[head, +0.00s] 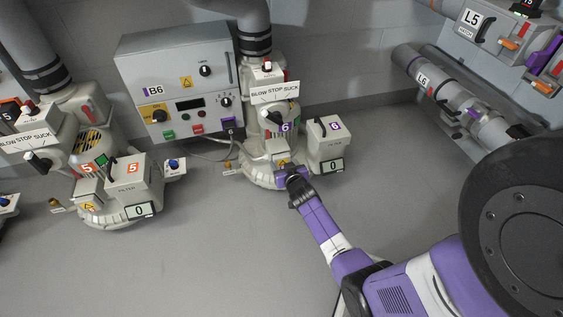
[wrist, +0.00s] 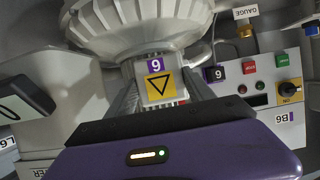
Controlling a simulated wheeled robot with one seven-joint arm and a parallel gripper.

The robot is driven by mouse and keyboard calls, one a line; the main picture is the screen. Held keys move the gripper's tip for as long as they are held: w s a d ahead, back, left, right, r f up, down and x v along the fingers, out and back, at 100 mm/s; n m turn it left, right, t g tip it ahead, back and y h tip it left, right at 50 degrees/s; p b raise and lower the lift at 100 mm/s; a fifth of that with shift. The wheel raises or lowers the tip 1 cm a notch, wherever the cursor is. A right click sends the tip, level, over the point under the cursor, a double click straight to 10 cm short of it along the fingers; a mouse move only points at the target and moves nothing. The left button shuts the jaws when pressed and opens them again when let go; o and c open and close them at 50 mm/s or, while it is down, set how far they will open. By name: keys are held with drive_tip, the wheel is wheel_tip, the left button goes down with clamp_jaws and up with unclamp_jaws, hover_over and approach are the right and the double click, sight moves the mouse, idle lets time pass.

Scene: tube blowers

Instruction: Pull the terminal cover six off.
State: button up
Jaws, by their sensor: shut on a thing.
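Terminal cover six (wrist: 157,88) is a small pale box with a purple 6 label and a yellow warning triangle. In the wrist view it sits between the two fingers of my gripper (wrist: 163,92), which is shut on it. The cover is in front of the round ribbed housing of blower six (wrist: 135,30); I cannot tell whether they still touch. In the head view my gripper (head: 286,171) is at the low front of blower six, and mostly only the cover's yellow sticker (head: 283,162) shows.
A filter box (head: 327,145) marked 6 stands close on the right of blower six. Control box B6 (head: 172,60) hangs on the wall behind, left. Blower five (head: 85,150) stands further left. Pipe L6 (head: 440,90) runs at the right. The floor in front (head: 170,265) is clear.

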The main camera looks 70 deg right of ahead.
clamp_jaws()
drive_tip(key=s+a, duration=0.3)
drive_tip(key=a, duration=0.1)
drive_tip(key=shift+s+a, duration=0.25)
drive_tip(key=shift+s, duration=0.15)
idle(0.7)
idle(0.8)
